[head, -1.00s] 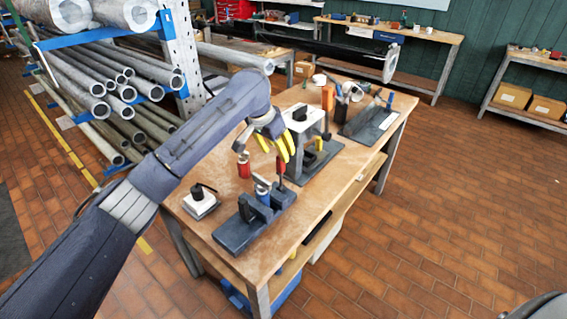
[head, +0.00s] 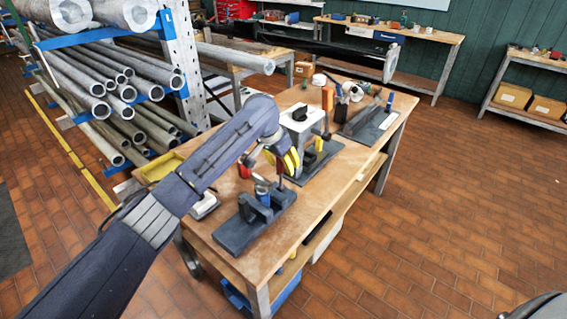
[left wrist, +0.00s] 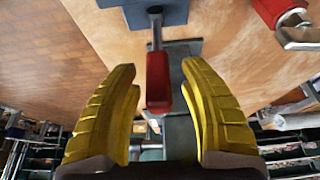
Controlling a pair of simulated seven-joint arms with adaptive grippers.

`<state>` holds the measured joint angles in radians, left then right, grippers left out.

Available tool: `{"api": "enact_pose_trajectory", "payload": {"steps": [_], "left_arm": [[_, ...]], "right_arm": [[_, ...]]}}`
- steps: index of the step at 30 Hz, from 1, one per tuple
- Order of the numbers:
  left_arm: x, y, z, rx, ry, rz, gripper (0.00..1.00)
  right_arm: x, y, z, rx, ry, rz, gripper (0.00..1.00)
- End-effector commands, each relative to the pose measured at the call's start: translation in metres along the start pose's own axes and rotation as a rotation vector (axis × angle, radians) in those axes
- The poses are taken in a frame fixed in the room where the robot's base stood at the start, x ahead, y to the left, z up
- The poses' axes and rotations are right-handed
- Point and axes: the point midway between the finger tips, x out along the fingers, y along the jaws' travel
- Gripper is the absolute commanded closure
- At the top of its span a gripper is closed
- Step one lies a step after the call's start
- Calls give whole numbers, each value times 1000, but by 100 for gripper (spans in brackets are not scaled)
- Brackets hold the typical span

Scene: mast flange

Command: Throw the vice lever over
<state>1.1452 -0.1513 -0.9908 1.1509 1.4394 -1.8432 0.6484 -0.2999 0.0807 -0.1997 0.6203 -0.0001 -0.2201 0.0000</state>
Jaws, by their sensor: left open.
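The vice (head: 256,216) has a dark grey base and a blue part, and stands on the near part of the wooden bench. A lever with a red handle (head: 281,168) rises beside it. In the left wrist view a red lever handle (left wrist: 158,82) on a grey metal rod lies between the yellow fingers of my left gripper (left wrist: 160,68). The fingers are open, with a gap on both sides of the handle. In the head view my left gripper (head: 289,160) is just above the vice, partly hidden by my arm. My right gripper is out of view.
A second red handle (head: 245,168) stands close behind my left arm; a white block (head: 204,205) is partly hidden under it. A grey-and-white fixture (head: 301,122) stands just beyond the gripper. A yellow tray (head: 160,167) lies at the bench's left. The bench's near right strip is clear.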

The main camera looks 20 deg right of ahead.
Motion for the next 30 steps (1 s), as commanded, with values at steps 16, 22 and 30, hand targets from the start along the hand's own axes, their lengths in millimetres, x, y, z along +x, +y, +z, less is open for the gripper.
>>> {"api": "enact_pose_trajectory", "payload": {"steps": [16, 22, 30], "left_arm": [[0, 0, 0, 0, 0, 0, 100], [0, 0, 0, 0, -1, -1, 100], [-3, -6, 11, 4, -2, -69, 100]], "right_arm": [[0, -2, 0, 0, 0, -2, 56], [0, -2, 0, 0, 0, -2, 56], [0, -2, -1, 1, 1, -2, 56]]}}
